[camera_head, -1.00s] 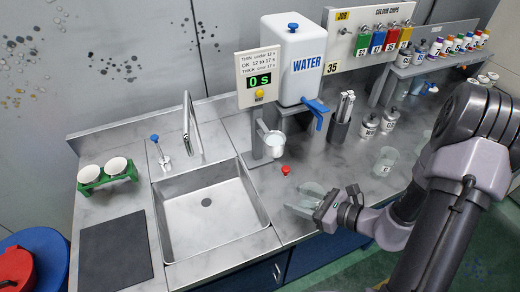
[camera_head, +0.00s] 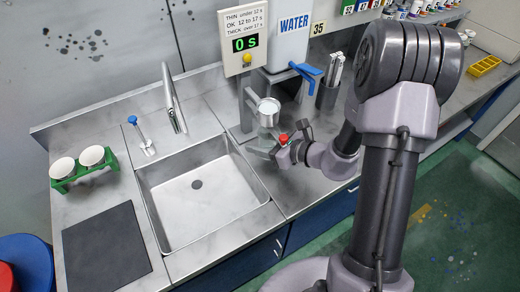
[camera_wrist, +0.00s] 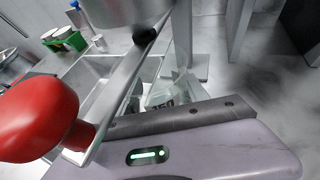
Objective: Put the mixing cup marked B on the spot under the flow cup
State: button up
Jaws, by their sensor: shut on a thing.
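My gripper (camera_head: 265,149) is shut on a clear mixing cup (camera_head: 264,136) and holds it low, under the metal flow cup (camera_head: 268,108). The mixing cup's clear wall also shows in the wrist view (camera_wrist: 163,88); its letter cannot be read. The flow cup hangs close above it in the wrist view (camera_wrist: 122,9). The spot under the flow cup is hidden by the mixing cup and gripper. I cannot tell whether the mixing cup touches the surface below.
A red knob (camera_head: 283,138) is close beside my gripper and looms large in the wrist view (camera_wrist: 38,115). The flow cup's stand (camera_head: 245,108) and the WATER tank's blue tap (camera_head: 305,72) are near. The sink (camera_head: 205,195) lies left. The timer (camera_head: 245,43) reads 0 s.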

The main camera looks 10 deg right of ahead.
jog(key=shift+w, duration=0.4)
notch_tip(320, 180, down, 4)
jog(key=shift+a+r+b, duration=0.1)
jog(key=shift+b, duration=1)
jog(key=shift+r, duration=0.15)
jog(key=o, duration=1)
jog(key=shift+f, duration=0.2)
jog(key=o, duration=0.5)
jog(key=shift+r, duration=0.15)
